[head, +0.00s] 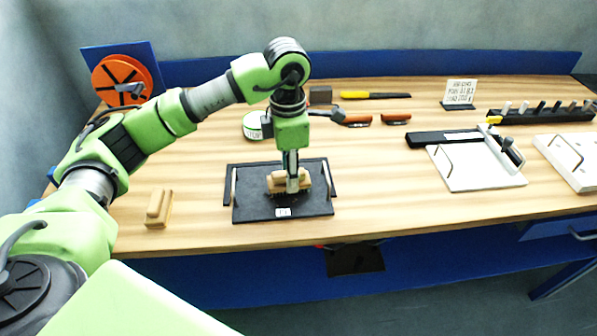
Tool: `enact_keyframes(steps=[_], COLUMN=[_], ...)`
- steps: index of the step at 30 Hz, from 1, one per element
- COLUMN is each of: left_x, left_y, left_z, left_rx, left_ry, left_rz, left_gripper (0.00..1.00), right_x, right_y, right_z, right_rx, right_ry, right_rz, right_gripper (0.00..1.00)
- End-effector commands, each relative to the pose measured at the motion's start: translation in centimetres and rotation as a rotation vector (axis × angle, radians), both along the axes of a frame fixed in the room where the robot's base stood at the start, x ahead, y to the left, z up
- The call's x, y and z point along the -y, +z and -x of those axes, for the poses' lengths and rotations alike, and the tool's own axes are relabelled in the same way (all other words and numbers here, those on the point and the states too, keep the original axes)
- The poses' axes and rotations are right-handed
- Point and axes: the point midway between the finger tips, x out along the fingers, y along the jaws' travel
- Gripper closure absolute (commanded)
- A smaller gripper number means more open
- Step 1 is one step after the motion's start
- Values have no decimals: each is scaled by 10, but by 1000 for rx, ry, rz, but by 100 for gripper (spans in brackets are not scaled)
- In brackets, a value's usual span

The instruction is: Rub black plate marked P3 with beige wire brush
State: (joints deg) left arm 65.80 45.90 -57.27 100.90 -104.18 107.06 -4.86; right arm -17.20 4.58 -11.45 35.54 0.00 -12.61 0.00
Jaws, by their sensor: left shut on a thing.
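The black plate (255,207) lies flat on the wooden bench, with a small white label (283,212) at its front edge. The label is too small to read surely. Metal side bars stand at the plate's left and right. My left gripper (292,184) points down over the plate and is shut on a beige brush (278,183). The brush is at the plate's surface, near its middle; its bristles are barely visible, and I cannot tell whether they touch. My right gripper is not in view.
Another beige block-like brush (158,208) stands on the bench at left. White plates with handles (475,165) lie at right. Brown-handled tools (395,118), a yellow-handled file (375,95), a sign (461,92) and a black rack (545,115) are behind. Bare wood lies right of the plate.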

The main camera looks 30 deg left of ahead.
Motion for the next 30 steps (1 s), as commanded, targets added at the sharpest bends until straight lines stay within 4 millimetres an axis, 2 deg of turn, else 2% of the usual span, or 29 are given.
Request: enact_keyframes(steps=[6, 14, 24, 30], left_x=[-18, -26, -49, -52], left_y=[-3, -2, 0, 2], left_z=[12, 16, 30, 31], left_rx=[-7, -7, -5, -4], left_ry=[2, 1, 1, 1], left_rz=[-6, -4, -2, -2], left_gripper=[100, 100, 100, 100], right_x=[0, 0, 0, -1], right_y=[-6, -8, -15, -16], right_z=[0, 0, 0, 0], right_rx=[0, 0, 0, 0], right_ry=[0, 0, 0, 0], right_rz=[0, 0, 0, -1], right_gripper=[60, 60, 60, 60])
